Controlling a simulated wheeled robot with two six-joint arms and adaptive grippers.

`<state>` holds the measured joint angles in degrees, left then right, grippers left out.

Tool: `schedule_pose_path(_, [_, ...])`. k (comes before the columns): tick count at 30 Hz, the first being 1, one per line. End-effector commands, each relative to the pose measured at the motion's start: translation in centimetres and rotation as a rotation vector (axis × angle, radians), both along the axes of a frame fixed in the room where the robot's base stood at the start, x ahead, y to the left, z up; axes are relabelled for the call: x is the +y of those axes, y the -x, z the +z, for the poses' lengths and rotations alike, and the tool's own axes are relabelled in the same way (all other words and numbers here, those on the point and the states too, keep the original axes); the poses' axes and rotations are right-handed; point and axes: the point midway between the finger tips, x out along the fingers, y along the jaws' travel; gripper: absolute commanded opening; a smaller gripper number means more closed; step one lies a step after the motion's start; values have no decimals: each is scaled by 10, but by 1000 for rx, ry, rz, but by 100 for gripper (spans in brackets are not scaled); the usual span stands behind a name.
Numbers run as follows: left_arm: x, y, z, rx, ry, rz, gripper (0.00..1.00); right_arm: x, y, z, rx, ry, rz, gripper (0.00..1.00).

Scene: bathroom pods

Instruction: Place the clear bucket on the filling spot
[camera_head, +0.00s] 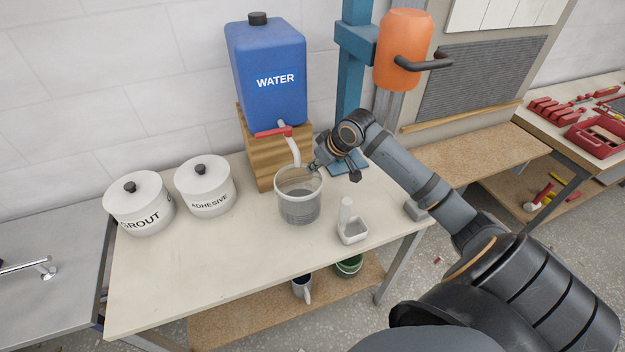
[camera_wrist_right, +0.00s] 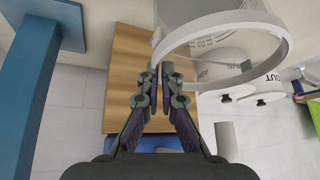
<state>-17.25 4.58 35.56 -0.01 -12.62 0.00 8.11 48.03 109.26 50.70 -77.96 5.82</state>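The clear bucket (camera_head: 299,207) has a pale rim and stands upright on the bench, in front of the wooden block under the blue water tank (camera_head: 268,75). The white spout (camera_head: 295,152) below the red tap ends over the bucket's back rim. No marking of a filling spot shows. My right gripper (camera_head: 314,166) is at the bucket's back right rim. In the right wrist view its fingers (camera_wrist_right: 166,68) are close together with the bucket's rim (camera_wrist_right: 158,50) between the tips. My left gripper is not in view.
The grout pot (camera_head: 140,208) and adhesive pot (camera_head: 206,190) stand left of the bucket. A small white scoop-like container (camera_head: 352,230) is to its right. The wooden block (camera_head: 258,150) and blue post (camera_head: 350,80) stand behind. The bench's front left is clear.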

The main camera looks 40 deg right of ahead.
Motion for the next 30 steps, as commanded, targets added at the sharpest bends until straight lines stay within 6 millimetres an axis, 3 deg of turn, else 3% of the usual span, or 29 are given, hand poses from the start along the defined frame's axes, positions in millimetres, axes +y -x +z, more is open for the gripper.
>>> schedule_pose_path(5, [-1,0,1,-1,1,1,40,0,-1,-3,-4,-1,1,0])
schedule_pose_path(13, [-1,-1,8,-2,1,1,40,1,0,-38,-2,-2,0,0])
schedule_pose_path(22, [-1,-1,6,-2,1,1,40,0,-1,-40,-4,0,1,0])
schedule_pose_path(28, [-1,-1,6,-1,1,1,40,0,0,-42,-1,1,0,27])
schedule_pose_path(30, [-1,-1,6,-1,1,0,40,0,0,-42,-1,1,0,28])
